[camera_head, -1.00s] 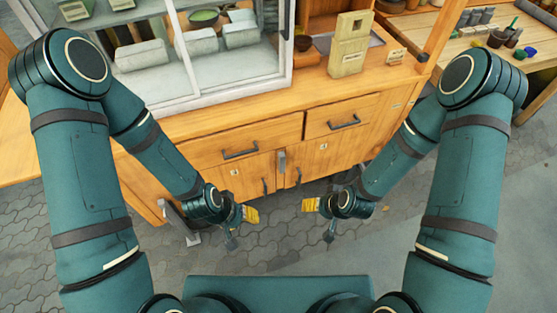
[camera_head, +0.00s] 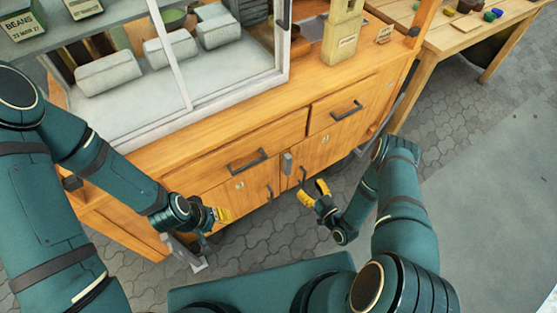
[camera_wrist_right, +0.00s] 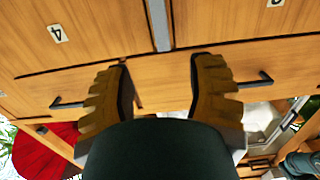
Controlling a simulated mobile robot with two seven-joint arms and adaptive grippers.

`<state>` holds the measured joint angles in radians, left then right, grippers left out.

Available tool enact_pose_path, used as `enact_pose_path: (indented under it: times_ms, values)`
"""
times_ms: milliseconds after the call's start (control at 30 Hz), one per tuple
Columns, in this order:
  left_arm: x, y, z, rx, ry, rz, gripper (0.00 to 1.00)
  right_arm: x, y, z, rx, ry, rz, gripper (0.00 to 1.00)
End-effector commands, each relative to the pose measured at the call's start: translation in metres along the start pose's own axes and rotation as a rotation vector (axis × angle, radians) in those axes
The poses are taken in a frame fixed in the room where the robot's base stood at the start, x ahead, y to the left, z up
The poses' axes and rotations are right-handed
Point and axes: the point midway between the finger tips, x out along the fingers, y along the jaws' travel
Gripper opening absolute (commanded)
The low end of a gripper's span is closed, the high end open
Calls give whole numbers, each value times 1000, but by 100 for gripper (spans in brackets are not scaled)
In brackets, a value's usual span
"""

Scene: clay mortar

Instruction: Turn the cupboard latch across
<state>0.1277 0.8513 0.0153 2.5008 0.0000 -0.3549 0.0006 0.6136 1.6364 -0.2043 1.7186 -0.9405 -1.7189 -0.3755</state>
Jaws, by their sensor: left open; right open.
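The cupboard latch (camera_head: 287,163) is a small grey upright bar. It sits at the top of the seam between the left door (camera_head: 215,198) and the right door (camera_head: 325,148). In the right wrist view the latch (camera_wrist_right: 159,24) is a grey strip at the top, beyond the fingertips. My right gripper (camera_head: 313,192) is open and empty, in front of the doors, below and right of the latch, apart from it. Its yellow fingers also show in the wrist view (camera_wrist_right: 162,68). My left gripper (camera_head: 221,215) is open, low in front of the left door.
Door handles (camera_head: 269,192) flank the seam below the latch. Drawer handles (camera_head: 247,160) stick out above the doors. Paved floor (camera_head: 262,237) is free in front.

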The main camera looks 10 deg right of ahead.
Motion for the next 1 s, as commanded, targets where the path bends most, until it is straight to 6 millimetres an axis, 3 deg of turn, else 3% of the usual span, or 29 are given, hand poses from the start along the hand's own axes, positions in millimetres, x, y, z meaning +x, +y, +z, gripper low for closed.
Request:
enact_pose_path:
  times_ms: [133,267,700,1000]
  values:
    - [2,0,0,1,0,0,44,-1,0,2,-9,30,-2,55]
    - [4,-1,0,1,1,1,44,12,-1,1,-8,33,-4,55]
    - [18,-6,-2,2,8,0,44,95,-1,-1,-8,30,-3,55]
    - [24,-9,-2,2,12,0,44,130,-1,-2,-7,29,-3,55]
